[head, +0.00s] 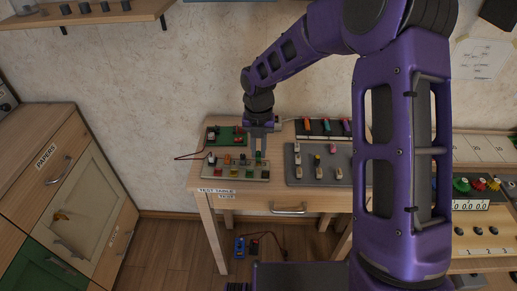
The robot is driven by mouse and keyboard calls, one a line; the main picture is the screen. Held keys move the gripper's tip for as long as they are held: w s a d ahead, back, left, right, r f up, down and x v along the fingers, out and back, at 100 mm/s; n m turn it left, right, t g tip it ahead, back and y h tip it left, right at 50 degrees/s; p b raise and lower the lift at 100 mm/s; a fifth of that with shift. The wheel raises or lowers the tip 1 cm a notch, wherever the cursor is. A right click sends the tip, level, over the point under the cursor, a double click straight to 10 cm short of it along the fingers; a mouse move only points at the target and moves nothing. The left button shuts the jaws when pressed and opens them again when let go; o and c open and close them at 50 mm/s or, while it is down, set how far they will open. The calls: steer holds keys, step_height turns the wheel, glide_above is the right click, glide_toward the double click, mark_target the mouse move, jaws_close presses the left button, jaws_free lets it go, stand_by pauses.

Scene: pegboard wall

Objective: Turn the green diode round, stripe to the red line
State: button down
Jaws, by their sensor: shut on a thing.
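My gripper (259,150) points down over the grey board (207,176) on the left part of the test table. It is shut on the green diode (258,156), of which only a small green piece shows between the fingertips. The diode is at the board's back right. I cannot tell whether it touches the board. The diode's stripe and the red line are too small to make out.
Several small coloured pieces stand on the board, including an orange one (227,160). A green board (224,141) lies behind it. A grey panel with blocks (345,175) is to the right. A drawer cabinet (75,190) stands left of the table.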

steer(key=shift+f+b, duration=0.45)
steer(key=shift+f, duration=0.45)
steer(key=c, duration=0.8)
jaws_free()
steer(key=shift+o, duration=0.2)
steer(key=shift+r+p, duration=2.4)
steer(key=shift+r, duration=0.1)
